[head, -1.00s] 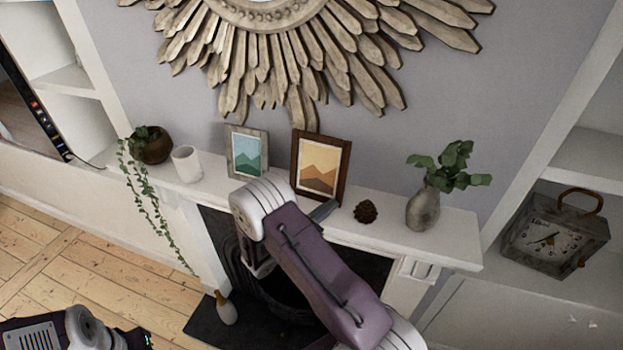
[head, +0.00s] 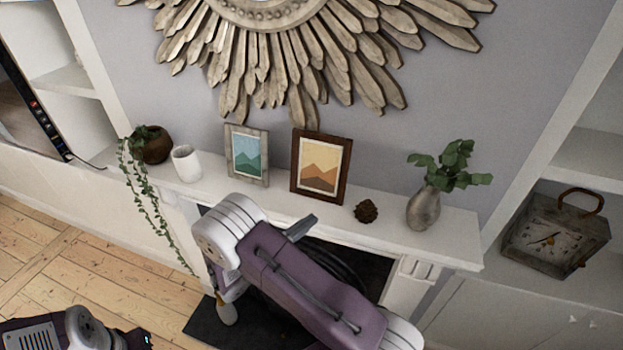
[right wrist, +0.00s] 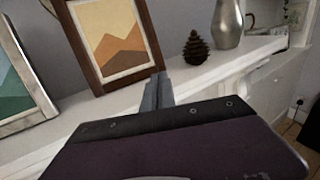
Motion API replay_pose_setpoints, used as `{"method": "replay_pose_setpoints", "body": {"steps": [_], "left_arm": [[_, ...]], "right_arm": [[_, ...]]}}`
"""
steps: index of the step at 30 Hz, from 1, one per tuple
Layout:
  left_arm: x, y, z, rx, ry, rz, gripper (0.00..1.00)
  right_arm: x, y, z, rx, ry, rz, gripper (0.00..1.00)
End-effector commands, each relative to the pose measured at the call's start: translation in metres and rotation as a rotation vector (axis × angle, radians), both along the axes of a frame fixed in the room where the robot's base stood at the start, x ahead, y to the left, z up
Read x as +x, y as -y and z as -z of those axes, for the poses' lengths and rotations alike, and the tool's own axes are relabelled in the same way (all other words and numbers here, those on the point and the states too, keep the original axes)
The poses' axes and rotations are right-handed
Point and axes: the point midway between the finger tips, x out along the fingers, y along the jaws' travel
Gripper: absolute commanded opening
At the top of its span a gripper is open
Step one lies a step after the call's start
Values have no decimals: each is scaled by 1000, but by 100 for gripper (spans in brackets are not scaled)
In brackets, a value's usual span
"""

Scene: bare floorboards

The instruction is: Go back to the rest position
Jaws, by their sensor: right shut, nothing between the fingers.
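My right arm reaches up from the bottom of the head view, in front of the mantelpiece. Its gripper (head: 301,228) shows as a grey tip beside the white wrist joint, below the dark brown picture frame. In the right wrist view the gripper (right wrist: 157,91) is shut and empty, its fingers together in front of the mantel edge. In the head view, part of my left arm shows at the lower left corner; its gripper is not visible.
The white mantelpiece (head: 388,228) holds a trailing plant (head: 153,145), white cup (head: 186,163), grey frame (head: 247,154), brown frame (head: 320,167), pinecone (head: 366,211) and silver vase (head: 423,208). A clock (head: 556,235) stands on the right shelf. Floorboards (head: 60,240) are clear at left.

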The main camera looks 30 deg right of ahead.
Motion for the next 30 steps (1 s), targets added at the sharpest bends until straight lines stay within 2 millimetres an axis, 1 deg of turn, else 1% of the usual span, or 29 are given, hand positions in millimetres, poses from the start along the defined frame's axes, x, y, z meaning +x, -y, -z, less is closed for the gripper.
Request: {"method": "replay_pose_setpoints", "body": {"steps": [1,3,7,10,22,23,25,26,28,29,30], "left_arm": [[0,0,1,0,0,0,36],[0,0,2,0,0,0,36],[0,0,2,0,0,0,36],[0,0,2,0,0,0,36],[0,0,2,0,0,0,36],[0,0,4,0,0,0,36],[0,0,18,0,0,0,36],[0,0,27,0,0,0,36],[0,0,51,0,0,0,36],[0,0,62,0,0,0,36],[0,0,77,0,0,0,36]], "right_arm": [[-2,-9,1,0,0,-4,0],[-5,-21,1,0,0,-4,0],[-9,-35,1,0,0,-2,0],[-10,-39,0,0,-1,0,0],[-10,-38,1,0,-1,1,0],[-10,-37,3,0,-1,5,0],[-10,-27,11,10,14,35,0],[-8,-20,13,24,39,59,0],[-10,2,9,67,114,133,0],[-18,15,7,86,146,184,0],[-36,33,9,132,180,272,0]]}}
